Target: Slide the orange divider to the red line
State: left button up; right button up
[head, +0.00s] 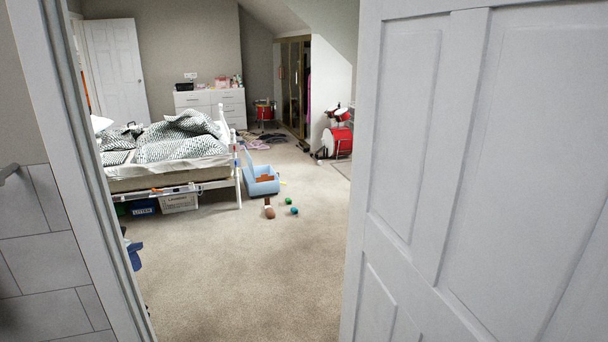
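A light blue open box (262,188) with its lid raised stands on the carpet beyond the doorway, near the foot of the bed. An orange-brown piece (264,178) shows inside it and looks like the divider, though it is small at this distance. I cannot make out a red line in or on the box. Neither of my grippers is in view.
A white door (455,170) stands open on the right, with the door frame on the left. Small balls (270,213) lie in front of the box. A bed (165,155) stands left, red drums (337,141) right. The near carpet is clear.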

aim_at(265, 177)
jog(key=i+j+u, duration=0.3)
jog(key=i, duration=0.75)
jog(key=i+u, duration=0.35)
jog(key=i, duration=0.7)
jog(key=i+z, duration=0.1)
jog(key=i, duration=0.35)
jog(key=i+j+z, duration=0.15)
jog(key=i, duration=0.3)
jog(key=i+j+z, duration=0.1)
jog(key=i, duration=0.35)
jog(key=i+j+z, duration=0.15)
jog(key=i, duration=0.25)
jog(key=i+j+z, duration=0.1)
jog(key=i+j, duration=0.15)
jog(key=i, duration=0.2)
jog(key=i+j+z, duration=0.25)
jog(key=i, duration=0.2)
